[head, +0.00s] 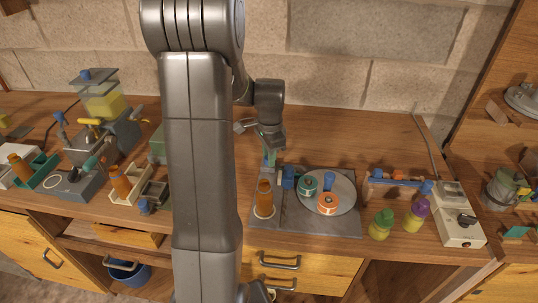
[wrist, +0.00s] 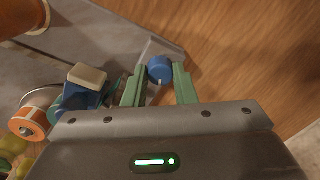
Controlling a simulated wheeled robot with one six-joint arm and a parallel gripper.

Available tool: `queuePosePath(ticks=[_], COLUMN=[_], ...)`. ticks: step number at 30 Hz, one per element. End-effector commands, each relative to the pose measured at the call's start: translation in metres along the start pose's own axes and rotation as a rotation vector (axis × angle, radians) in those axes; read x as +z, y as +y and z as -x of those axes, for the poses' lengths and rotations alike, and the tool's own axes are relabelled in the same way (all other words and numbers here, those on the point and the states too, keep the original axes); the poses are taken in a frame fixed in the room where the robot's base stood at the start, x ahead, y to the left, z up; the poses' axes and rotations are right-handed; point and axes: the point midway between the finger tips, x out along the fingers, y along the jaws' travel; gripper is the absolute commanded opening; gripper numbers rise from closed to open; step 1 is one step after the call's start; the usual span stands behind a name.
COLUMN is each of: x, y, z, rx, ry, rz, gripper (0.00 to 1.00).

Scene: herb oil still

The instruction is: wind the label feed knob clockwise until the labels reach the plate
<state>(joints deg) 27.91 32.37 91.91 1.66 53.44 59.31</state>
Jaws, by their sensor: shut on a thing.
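The blue knob (wrist: 159,67), which I take to be the label feed knob, sits between the two green fingers of my gripper (wrist: 160,84) in the wrist view. My gripper is shut on it. In the head view my gripper (head: 269,157) points down at the back left of the grey labelling base (head: 308,224), and its fingers hide the knob. A round grey plate (head: 343,184) on the base carries a green reel (head: 307,186) and an orange reel (head: 328,203). I cannot make out the label strip or how far it reaches.
A brown bottle (head: 265,199) stands at the base's left side, in front of my gripper. A blue block (head: 288,178) is close by; in the wrist view this block (wrist: 78,97) has a beige top. Green and purple-topped jars (head: 381,225) stand right of the base.

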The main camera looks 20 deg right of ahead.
Motion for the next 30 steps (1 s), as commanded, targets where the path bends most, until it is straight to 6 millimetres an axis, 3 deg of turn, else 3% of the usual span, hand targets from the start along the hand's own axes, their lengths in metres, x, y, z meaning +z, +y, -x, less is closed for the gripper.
queuePosePath(ticks=[12, 30], x=[-0.0004, -0.0005], y=[-0.0011, -0.0012], z=[0.0015, 0.0017], rx=[-0.005, -0.005], ry=[0.012, 0.014], rz=[-0.209, -0.246], gripper=[0.02, 0.02])
